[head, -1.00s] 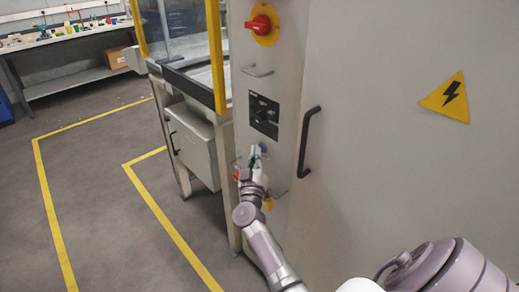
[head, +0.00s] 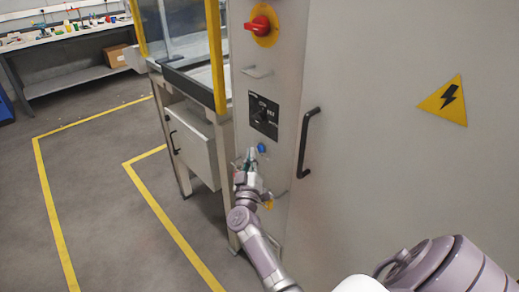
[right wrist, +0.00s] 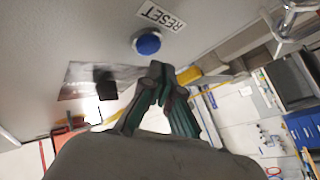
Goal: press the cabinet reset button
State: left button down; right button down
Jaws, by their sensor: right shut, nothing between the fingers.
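The blue reset button (head: 261,148) is on the narrow front panel of the grey cabinet, below a black switch plate. In the right wrist view the round blue button (right wrist: 148,43) sits beside a white label reading RESET (right wrist: 161,17). My right gripper (head: 250,158) is shut and empty, just left of and slightly below the button in the head view. In the right wrist view its closed fingertips (right wrist: 161,72) are close to the button, with a visible gap in the picture. The exact depth between them is unclear. My left gripper is not in view.
A red rotary switch (head: 259,25) on a yellow plate, a metal handle (head: 257,72) and the black switch plate (head: 264,114) are above. A black door handle (head: 308,142) stands out at right. A guarded machine frame (head: 188,75) adjoins at left.

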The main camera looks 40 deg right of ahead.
jog(key=a+p, duration=0.1)
jog(key=a, duration=0.4)
jog(key=shift+s, duration=0.15)
dwell(0.6)
